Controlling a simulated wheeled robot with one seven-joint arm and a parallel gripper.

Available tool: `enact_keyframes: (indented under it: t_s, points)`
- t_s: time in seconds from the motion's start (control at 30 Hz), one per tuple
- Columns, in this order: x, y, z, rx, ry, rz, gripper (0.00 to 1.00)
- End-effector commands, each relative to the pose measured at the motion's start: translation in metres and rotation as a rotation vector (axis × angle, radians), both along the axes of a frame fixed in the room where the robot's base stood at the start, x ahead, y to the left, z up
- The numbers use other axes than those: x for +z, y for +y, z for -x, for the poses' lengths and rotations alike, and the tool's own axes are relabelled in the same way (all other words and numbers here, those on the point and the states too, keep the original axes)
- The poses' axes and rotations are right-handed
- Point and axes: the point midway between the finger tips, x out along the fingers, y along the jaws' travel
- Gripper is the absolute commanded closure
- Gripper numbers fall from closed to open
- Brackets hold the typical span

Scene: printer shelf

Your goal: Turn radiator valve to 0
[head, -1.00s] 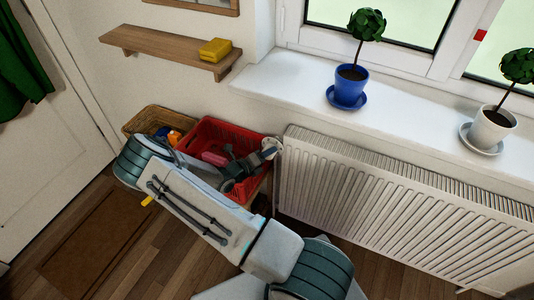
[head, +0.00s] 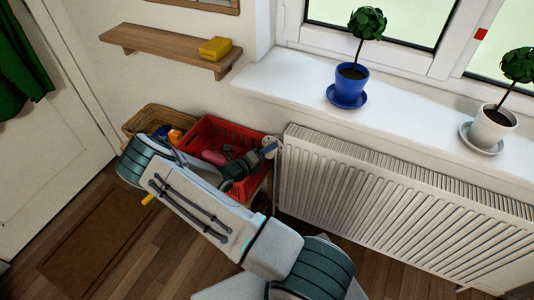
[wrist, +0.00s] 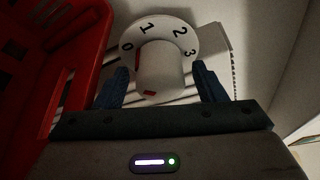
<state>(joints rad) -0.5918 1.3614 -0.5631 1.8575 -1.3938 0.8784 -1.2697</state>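The radiator valve is a white knob (wrist: 160,72) in front of a white dial (wrist: 178,30) marked 0, 1, 2, 3. A red line runs along the knob's left side, beside the 0, and a red mark shows on its near end. My gripper (wrist: 162,86) is open, with one blue finger on each side of the knob. Narrow gaps seem to show between the fingers and the knob. In the head view my gripper (head: 266,153) is at the radiator's left end, and the valve (head: 271,142) is small and partly hidden there.
A red crate (head: 207,128) stands left of the valve, and its wall (wrist: 75,45) is close to my left finger. A wicker basket (head: 150,116) is farther left. The white radiator (head: 400,205) extends right beneath the windowsill (head: 290,80).

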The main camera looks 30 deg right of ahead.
Motion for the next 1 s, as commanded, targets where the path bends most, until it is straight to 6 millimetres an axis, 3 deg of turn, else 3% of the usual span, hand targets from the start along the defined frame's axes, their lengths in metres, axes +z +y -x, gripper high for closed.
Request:
enact_keyframes:
  t_s: [0.2,0.33,0.8,1.0]
  points:
    - [0.0,0.001,0.001,-0.001,0.0,0.0,0.36]
    - [0.001,0.012,0.004,0.001,0.0,-0.001,0.36]
    - [0.016,0.107,0.032,0.003,-0.001,-0.002,0.36]
    - [0.019,0.127,0.039,0.001,0.0,0.0,0.36]
